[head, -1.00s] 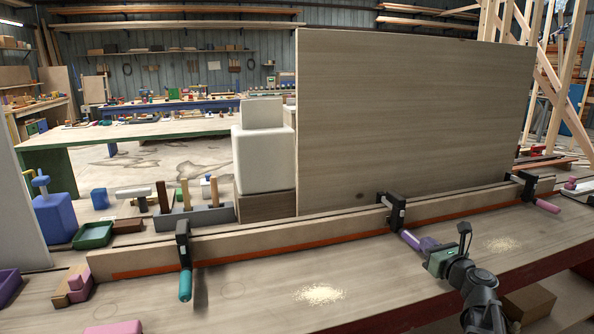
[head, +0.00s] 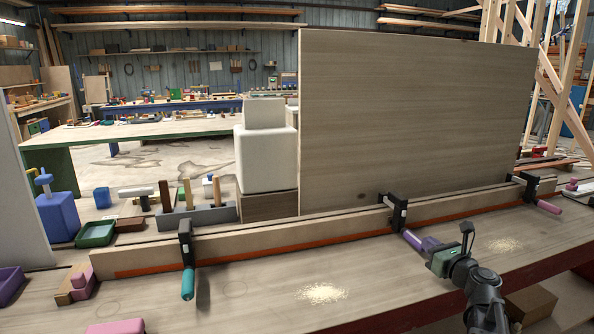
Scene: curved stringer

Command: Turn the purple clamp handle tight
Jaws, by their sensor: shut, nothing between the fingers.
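The purple clamp handle (head: 412,240) points down and toward me from the middle black clamp (head: 396,212). That clamp sits on the long curved wooden strip (head: 330,233) with an orange-red lower edge. My gripper (head: 430,246) is shut and empty, with its tip right at the lower end of the purple handle. I cannot tell whether it touches the handle. A purple part shows at the gripper tip, and its edges are hard to tell from the handle. How tight the clamp is cannot be seen.
A clamp with a teal handle (head: 188,283) is at the left and one with a pink handle (head: 548,206) at the right. A large wooden panel (head: 410,120) stands behind the strip. Sawdust piles (head: 321,293) lie on the bench (head: 250,300), whose front middle is otherwise open.

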